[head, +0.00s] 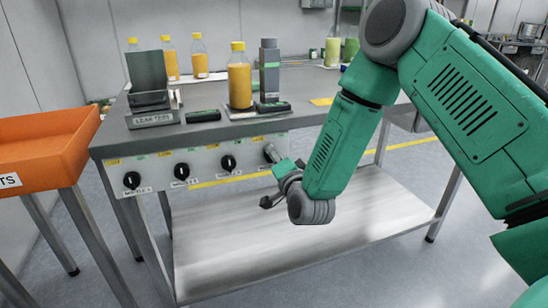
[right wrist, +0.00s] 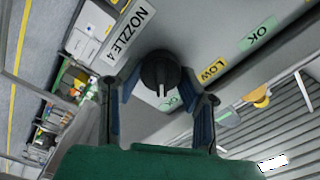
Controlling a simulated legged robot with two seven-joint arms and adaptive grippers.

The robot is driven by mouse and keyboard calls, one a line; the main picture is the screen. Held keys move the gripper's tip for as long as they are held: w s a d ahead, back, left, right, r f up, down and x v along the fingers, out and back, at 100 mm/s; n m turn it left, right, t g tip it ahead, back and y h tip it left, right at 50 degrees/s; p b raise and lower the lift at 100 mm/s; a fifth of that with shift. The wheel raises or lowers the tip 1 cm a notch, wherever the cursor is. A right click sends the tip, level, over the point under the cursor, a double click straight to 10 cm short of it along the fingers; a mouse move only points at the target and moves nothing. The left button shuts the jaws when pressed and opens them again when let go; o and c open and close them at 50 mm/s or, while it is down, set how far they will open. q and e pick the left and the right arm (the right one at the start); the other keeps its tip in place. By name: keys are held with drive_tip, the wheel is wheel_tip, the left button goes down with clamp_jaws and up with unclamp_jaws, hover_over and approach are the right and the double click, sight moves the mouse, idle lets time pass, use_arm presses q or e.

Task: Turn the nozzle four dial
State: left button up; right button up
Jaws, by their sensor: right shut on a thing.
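The nozzle four dial (right wrist: 160,72) is a black round knob with a pale pointer mark, beside the "NOZZLE 4" label (right wrist: 127,35) in the right wrist view. The mark points down in that view, towards a green label partly hidden behind the dial. My right gripper (right wrist: 160,82) is shut on the dial, one blue-padded finger on each side. In the head view my right gripper (head: 271,154) is at the right end of the dial row and largely hides the fourth dial. My left gripper is not in view.
Other black dials (head: 182,171) sit to the left on the same panel (head: 205,160). A yellow LOW label (right wrist: 213,70) and green OK label (right wrist: 258,35) are near the dial. Above is the worktop (head: 215,130) with an orange bottle (head: 239,78). An orange bin (head: 45,140) stands left.

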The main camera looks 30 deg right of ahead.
drive_tip(key=shift+f, duration=0.1)
drive_tip(key=o, duration=1.1)
drive_tip(key=shift+d, duration=0.1)
drive_tip(key=shift+o, duration=0.2)
drive_tip(key=shift+s, duration=0.1)
drive_tip(key=v, duration=1.1)
drive_tip(key=shift+s, duration=0.35)
drive_tip(key=shift+f, duration=0.1)
